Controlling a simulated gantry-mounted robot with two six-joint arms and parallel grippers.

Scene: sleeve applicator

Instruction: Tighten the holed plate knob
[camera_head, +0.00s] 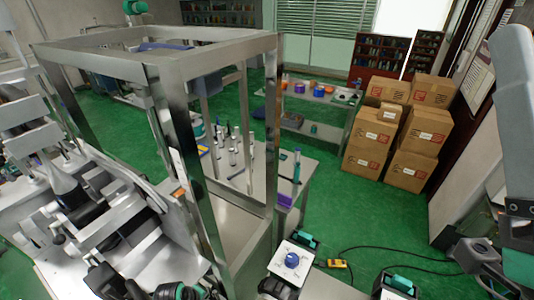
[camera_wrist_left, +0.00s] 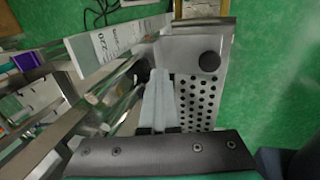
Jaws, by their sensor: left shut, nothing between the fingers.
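In the left wrist view, a metal plate with rows of round holes (camera_wrist_left: 197,100) stands in the middle right. A round black knob (camera_wrist_left: 209,61) sits on its upper part. Another dark round part (camera_wrist_left: 141,70) shows left of the finger tips, partly hidden. My left gripper (camera_wrist_left: 159,76) is shut and empty, its pale fingers in front of the plate's left edge, left of and below the black knob. Whether the fingers touch anything is unclear. In the head view, my right arm (camera_head: 515,110) is at the right edge; its finger opening cannot be made out.
A metal frame (camera_head: 185,130) rises over the machine at left. A white box with a blue knob (camera_head: 292,260) stands at front centre. Cardboard boxes (camera_head: 374,140) are stacked at back right. A labelled strip (camera_wrist_left: 100,47) and metal bars crowd the left wrist view's left side.

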